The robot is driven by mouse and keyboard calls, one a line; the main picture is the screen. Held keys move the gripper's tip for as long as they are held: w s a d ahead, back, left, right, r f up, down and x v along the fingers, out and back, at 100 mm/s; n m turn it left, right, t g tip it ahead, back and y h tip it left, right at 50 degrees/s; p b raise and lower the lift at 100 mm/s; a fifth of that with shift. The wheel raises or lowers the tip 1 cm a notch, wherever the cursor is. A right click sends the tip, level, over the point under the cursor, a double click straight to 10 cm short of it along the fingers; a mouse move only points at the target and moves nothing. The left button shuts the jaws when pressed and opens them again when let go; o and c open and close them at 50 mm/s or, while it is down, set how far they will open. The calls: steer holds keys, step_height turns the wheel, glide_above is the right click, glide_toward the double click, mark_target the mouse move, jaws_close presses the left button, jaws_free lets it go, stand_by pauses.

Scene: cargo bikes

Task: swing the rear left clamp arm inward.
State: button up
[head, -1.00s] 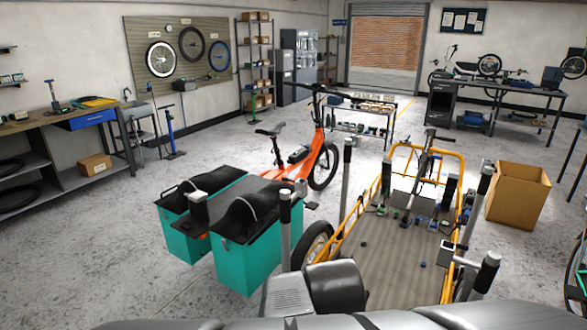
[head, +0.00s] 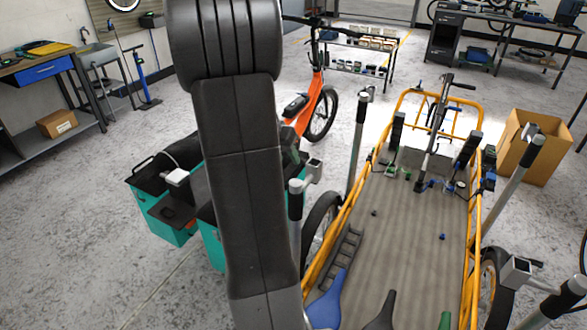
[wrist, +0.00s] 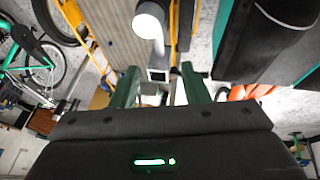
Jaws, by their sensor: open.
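The near left post (head: 295,215) stands by the left side of the orange cargo bed (head: 400,230). Its clamp arm (head: 314,169) is a short grey piece with a square end at the post top. It extends to the upper right in the head view. In the wrist view, a pale rounded post (wrist: 150,22) and a square clamp end (wrist: 158,74) show ahead of my gripper (wrist: 160,88). Its two green fingers are apart, with the square end appearing between them. I cannot tell whether they touch it. My arm hides the gripper in the head view.
Teal panniers (head: 165,222) stand left of the bed. Other clamp posts stand at the far left (head: 358,140), far right (head: 510,185) and near right (head: 560,300). A cardboard box (head: 535,148) is right of the bed. Bare floor (head: 75,220) lies at left.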

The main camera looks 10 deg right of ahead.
mark_target(303, 184)
steer(key=p+x, duration=0.1)
steer(key=x, duration=1.2)
steer(key=shift+s+d+f, duration=0.15)
steer(key=shift+f, duration=0.15)
jaws_close()
